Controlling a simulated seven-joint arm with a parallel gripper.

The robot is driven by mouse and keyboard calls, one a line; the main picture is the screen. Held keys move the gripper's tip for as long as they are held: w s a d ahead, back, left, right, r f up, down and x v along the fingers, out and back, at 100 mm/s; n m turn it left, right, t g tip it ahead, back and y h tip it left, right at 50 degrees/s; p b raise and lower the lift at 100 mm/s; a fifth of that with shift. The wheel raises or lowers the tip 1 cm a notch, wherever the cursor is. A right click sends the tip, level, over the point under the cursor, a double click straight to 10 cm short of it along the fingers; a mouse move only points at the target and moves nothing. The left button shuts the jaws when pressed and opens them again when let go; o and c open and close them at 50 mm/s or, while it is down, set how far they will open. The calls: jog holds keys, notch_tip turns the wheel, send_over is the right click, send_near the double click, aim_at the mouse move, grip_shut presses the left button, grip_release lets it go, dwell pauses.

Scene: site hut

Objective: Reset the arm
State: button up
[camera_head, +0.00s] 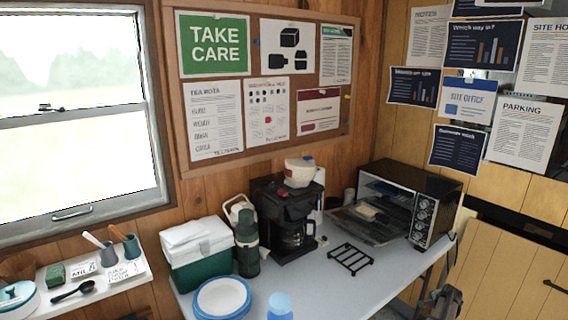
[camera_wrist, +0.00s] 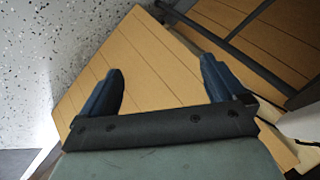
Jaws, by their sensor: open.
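My gripper (camera_wrist: 160,72) is open in the wrist view, with its two dark blue fingers spread apart and nothing between them. Tan plank panelling (camera_wrist: 150,55) lies beyond the fingers. In the head view, a grey and black shape at the bottom right, beside the table's right edge, looks like part of my arm; its fingers cannot be made out there.
The table (camera_head: 352,288) holds a green-and-white cooler (camera_head: 197,262), a flask (camera_head: 247,245), a coffee maker (camera_head: 285,215), an open toaster oven (camera_head: 425,195), a black rack (camera_head: 350,258) and blue-rimmed plates (camera_head: 222,297). Its front right is clear. A shelf (camera_head: 125,273) with cups stands left.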

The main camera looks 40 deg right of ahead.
jog(key=s+a+f+g+y, duration=0.1)
jog(key=s+a+f+y, duration=0.15)
jog(key=a+f, duration=0.7)
jog(key=s+a+f+n+g+y, duration=0.1)
jog(key=s+a+f+g, duration=0.3)
jog(key=a, duration=1)
jog(key=s+a+f+t+y, duration=0.1)
jog(key=a+f+y, duration=0.1)
jog(key=a+f, duration=0.85)
jog(key=w+a+r+n+g+y, duration=0.1)
jog(key=w+a+n, duration=0.25)
jog(key=a, duration=0.65)
jog(key=w+a+r+n+g, duration=0.1)
jog(key=w+a+n, duration=0.25)
jog(key=a, duration=0.65)
jog(key=w+a+r+n+y, duration=0.1)
jog(key=w+a+n, duration=0.25)
jog(key=a, duration=0.65)
jog(key=s+a+r+n+g, duration=0.1)
jog(key=s+a+r+n, duration=0.1)
jog(key=a+n, duration=0.2)
jog(key=s+a+r+n+g+h, duration=0.1)
jog(key=s+a+r+n, duration=0.1)
jog(key=a, duration=0.9)
jog(key=s+a+r+n+g+h, duration=0.1)
jog(key=s+a+n+g, duration=0.1)
jog(key=s+a+n, duration=0.2)
jog(key=shift+a+r+n, duration=0.4)
jog(key=shift+a+n, duration=0.75)
jog(key=shift+a, duration=0.5)
